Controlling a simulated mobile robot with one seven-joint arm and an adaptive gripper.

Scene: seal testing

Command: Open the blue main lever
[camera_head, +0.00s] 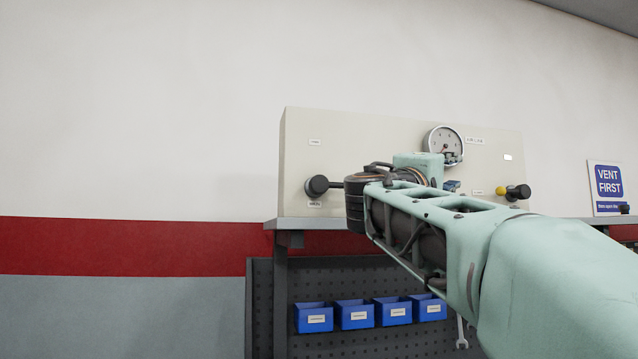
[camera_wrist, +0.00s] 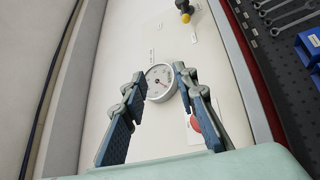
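A dark lever with a round hub (camera_head: 317,186) and a black handle pointing right sits low on the left of the cream panel, above a small label that seems to read MAIN. No blue shows on it, and my arm partly covers the area just right of it. My gripper (camera_wrist: 159,74) is open and empty in the wrist view, its two blue-padded fingers spread before the panel and its gauge (camera_wrist: 162,82). In the head view my wrist hides most of the gripper. The dark lever is not seen in the wrist view.
A yellow-tipped black lever (camera_head: 513,192) is on the panel's right side. A red round part (camera_wrist: 194,124) shows behind my right finger. The panel (camera_head: 345,125) stands on a grey shelf above blue bins (camera_head: 354,314). A VENT FIRST sign (camera_head: 608,182) stands at right.

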